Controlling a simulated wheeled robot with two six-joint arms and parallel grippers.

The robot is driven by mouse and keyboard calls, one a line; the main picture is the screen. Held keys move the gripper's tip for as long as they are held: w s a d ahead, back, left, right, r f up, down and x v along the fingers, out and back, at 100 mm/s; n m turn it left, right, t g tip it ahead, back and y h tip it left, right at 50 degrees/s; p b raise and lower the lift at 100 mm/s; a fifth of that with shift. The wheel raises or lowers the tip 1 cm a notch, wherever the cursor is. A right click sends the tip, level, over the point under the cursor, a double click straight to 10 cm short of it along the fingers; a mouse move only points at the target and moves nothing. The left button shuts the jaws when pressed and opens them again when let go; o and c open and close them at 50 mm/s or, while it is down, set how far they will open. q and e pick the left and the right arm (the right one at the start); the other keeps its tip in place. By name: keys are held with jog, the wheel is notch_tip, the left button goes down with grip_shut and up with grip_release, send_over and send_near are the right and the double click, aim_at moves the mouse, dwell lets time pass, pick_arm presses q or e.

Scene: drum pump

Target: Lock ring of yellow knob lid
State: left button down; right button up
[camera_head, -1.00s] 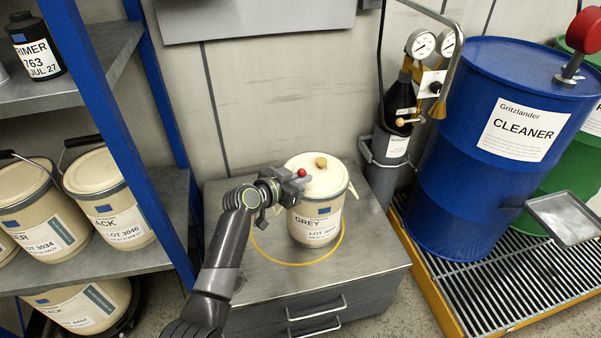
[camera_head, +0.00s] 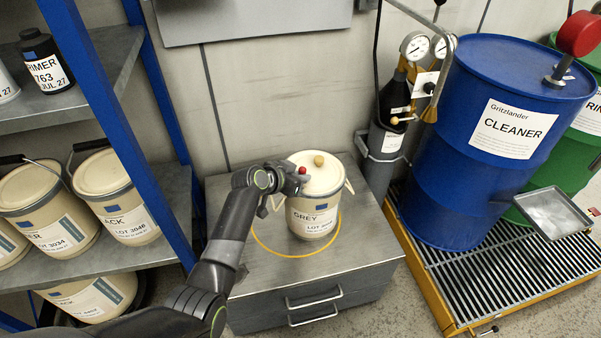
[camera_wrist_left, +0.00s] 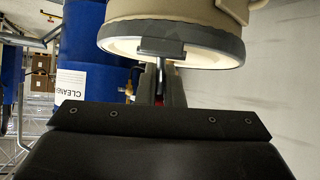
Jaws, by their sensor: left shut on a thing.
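The pail labelled GREY (camera_head: 314,218) stands upright on the steel cabinet top, inside a yellow ring marking. Its cream lid (camera_head: 325,179) carries a yellow knob (camera_head: 319,160) and is seated on the pail. A grey lock ring runs round the rim and shows in the left wrist view (camera_wrist_left: 215,50). A red ball (camera_head: 302,170) shows at the rim's left side, beside my left gripper (camera_head: 298,181). In the wrist view the gripper (camera_wrist_left: 161,84) is shut on the lock ring's lever, with red visible between its fingers; the exact grip is partly hidden. My right gripper is out of view.
A blue shelf rack with several pails (camera_head: 118,200) stands left. A gas bottle with gauges (camera_head: 388,120) is behind right. The blue CLEANER drum (camera_head: 440,190) stands on a grated pallet at right. The cabinet top (camera_head: 260,280) is bare in front of the pail.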

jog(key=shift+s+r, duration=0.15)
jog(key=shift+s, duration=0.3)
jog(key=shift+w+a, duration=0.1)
pick_arm(q)
jog(key=c, duration=1.4)
grip_release()
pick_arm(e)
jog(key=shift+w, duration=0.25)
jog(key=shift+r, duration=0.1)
